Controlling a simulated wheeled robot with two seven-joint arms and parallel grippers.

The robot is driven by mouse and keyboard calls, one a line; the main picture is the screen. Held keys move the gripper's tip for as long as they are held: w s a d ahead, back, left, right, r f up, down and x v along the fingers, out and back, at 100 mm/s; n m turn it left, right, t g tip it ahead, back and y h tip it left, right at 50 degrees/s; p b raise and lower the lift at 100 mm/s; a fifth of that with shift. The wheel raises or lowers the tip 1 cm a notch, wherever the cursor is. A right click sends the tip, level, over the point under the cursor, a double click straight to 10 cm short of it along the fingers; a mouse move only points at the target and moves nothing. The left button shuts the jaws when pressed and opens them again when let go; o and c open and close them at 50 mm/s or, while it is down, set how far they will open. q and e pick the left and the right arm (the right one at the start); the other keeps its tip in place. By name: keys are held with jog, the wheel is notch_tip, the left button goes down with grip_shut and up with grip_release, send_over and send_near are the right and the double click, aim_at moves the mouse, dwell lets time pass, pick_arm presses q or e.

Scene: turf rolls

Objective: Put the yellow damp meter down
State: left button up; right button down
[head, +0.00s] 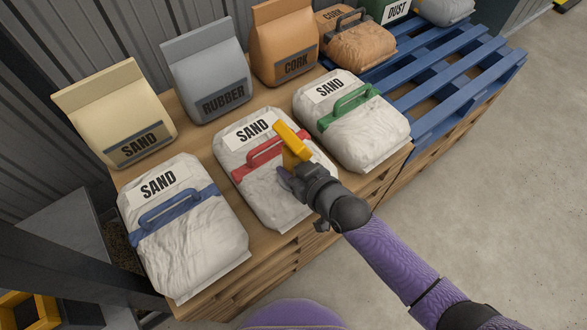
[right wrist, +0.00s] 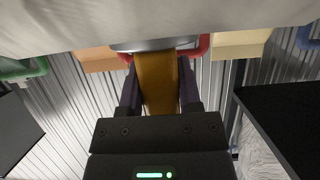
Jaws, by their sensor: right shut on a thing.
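The yellow damp meter (head: 291,139) is held in my right gripper (head: 291,172), whose fingers are shut around it. It also shows between the two dark fingers in the right wrist view (right wrist: 157,82). In the head view it is over the middle white sand bag (head: 262,200), beside that bag's red handle (head: 256,160). In the wrist view its far end is close to a pale bag surface at the top. I cannot tell whether it touches the bag. My left gripper is not in view.
A white sand bag with a blue handle (head: 185,245) lies to the left, one with a green handle (head: 370,135) to the right. Upright sand, rubber (head: 208,75) and cork bags stand behind. A blue pallet (head: 455,75) has bare slats at the right.

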jog(key=shift+r, duration=0.15)
jog(key=c, duration=0.7)
grip_release()
jog(key=shift+f, duration=0.25)
jog(key=shift+c, duration=0.2)
jog(key=o, duration=0.5)
jog(key=shift+c, duration=0.2)
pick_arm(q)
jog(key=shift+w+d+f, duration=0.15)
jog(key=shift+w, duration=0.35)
